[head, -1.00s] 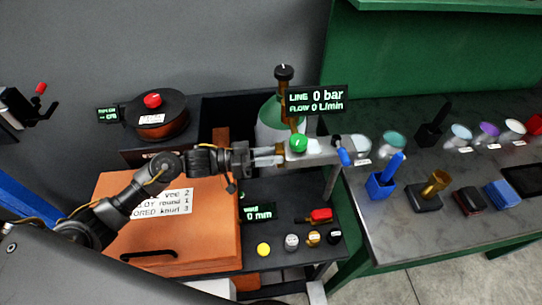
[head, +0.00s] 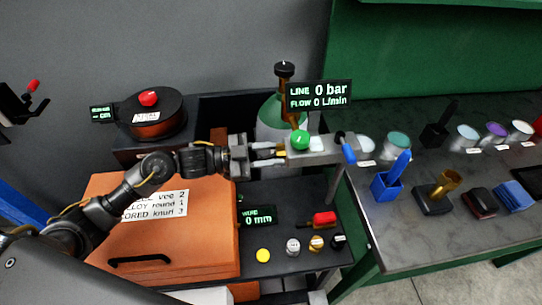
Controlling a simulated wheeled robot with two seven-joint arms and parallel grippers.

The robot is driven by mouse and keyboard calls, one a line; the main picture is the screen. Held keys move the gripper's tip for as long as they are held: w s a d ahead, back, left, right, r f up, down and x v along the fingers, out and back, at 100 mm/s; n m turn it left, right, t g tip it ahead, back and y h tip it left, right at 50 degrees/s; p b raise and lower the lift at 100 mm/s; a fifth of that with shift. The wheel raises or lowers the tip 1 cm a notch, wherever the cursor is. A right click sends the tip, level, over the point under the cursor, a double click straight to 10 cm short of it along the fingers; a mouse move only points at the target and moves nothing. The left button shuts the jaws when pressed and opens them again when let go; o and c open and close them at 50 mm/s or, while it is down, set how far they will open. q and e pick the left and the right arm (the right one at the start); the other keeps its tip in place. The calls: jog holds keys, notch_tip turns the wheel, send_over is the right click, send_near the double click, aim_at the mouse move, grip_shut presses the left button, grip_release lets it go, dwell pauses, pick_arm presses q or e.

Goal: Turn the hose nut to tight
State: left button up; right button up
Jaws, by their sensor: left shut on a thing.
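My left gripper (head: 284,153) reaches in from the left at the gas bottle stand. Its jaws are shut on a small brass part, which I take for the hose nut (head: 280,149); the fingers hide most of it. A green knob (head: 300,140) sits just right of the fingertips, on a grey block (head: 325,151). A display (head: 319,96) above reads LINE 0 bar and FLOW 0 L/min. The nut's turn angle cannot be made out. My right gripper is not in view.
A green bottle (head: 269,120) stands behind. An orange case (head: 190,235) lies below my left arm, with a wire spool (head: 155,118) behind it. A grey bench (head: 440,220) at the right holds cups, a blue holder (head: 388,187) and small blocks.

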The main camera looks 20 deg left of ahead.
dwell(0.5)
pick_arm(q)
jog(key=o, duration=1)
jog(key=shift+c, duration=0.2)
jog(key=b+v, duration=0.3)
jog(key=v, duration=0.7)
jog(key=shift+s+a+b, duration=0.15)
jog(key=shift+a+b, duration=0.2)
jog(key=shift+a, duration=0.05)
